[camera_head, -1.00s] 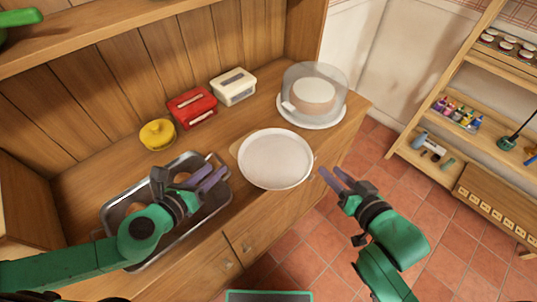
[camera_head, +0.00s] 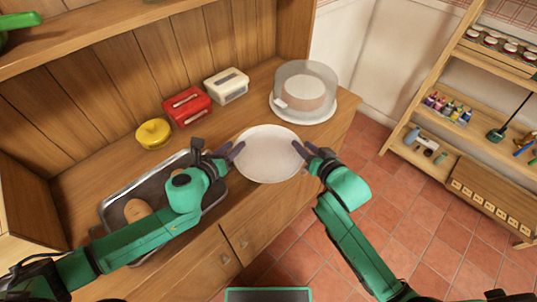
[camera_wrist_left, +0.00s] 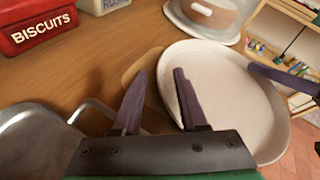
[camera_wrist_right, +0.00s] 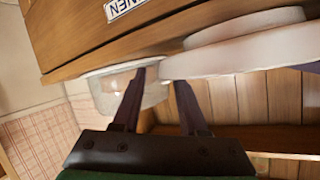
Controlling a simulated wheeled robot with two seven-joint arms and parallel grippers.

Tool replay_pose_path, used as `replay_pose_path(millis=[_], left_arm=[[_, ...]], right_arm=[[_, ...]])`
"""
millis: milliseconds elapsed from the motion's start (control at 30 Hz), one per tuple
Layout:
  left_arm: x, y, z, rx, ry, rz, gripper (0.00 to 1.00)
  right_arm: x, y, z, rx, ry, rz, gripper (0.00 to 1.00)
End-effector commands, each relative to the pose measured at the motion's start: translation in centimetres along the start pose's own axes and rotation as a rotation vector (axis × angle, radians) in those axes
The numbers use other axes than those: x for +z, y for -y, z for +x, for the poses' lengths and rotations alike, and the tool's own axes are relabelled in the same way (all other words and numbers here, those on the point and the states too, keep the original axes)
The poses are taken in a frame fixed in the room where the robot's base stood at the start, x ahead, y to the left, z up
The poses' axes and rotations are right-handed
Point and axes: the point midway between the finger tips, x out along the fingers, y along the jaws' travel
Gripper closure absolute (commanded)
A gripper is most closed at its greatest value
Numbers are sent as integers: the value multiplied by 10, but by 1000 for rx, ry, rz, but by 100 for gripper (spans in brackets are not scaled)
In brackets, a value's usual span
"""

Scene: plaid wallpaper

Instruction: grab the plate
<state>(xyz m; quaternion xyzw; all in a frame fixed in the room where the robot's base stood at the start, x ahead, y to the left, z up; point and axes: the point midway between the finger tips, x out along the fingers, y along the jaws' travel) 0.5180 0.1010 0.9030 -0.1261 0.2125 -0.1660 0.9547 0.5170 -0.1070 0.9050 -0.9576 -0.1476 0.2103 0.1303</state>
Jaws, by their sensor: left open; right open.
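I cannot tell whether any finger touches the plate. A wooden board (camera_wrist_left: 140,70) shows partly from under the plate.
A metal tray (camera_head: 110,215) with brown food stands left of the plate, under my left arm. Behind are a yellow pot (camera_head: 153,134), a red biscuit tin (camera_head: 187,106), a white tin (camera_head: 226,86) and a covered cake stand (camera_head: 303,92). The counter's front edge is close.

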Motion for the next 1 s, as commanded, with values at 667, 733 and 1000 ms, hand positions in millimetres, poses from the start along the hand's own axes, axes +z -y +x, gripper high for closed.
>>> replay_pose_path(millis=[667, 733, 1000], left_arm=[[-1, 0, 18, 1, -2, 0, 100], [-1, 0, 18, 0, -3, -1, 100], [-3, 0, 17, -1, -6, -2, 100]], right_arm=[[0, 0, 18, 0, 1, 0, 100], [0, 0, 18, -1, 1, 0, 100], [1, 0, 18, -1, 1, 1, 100]])
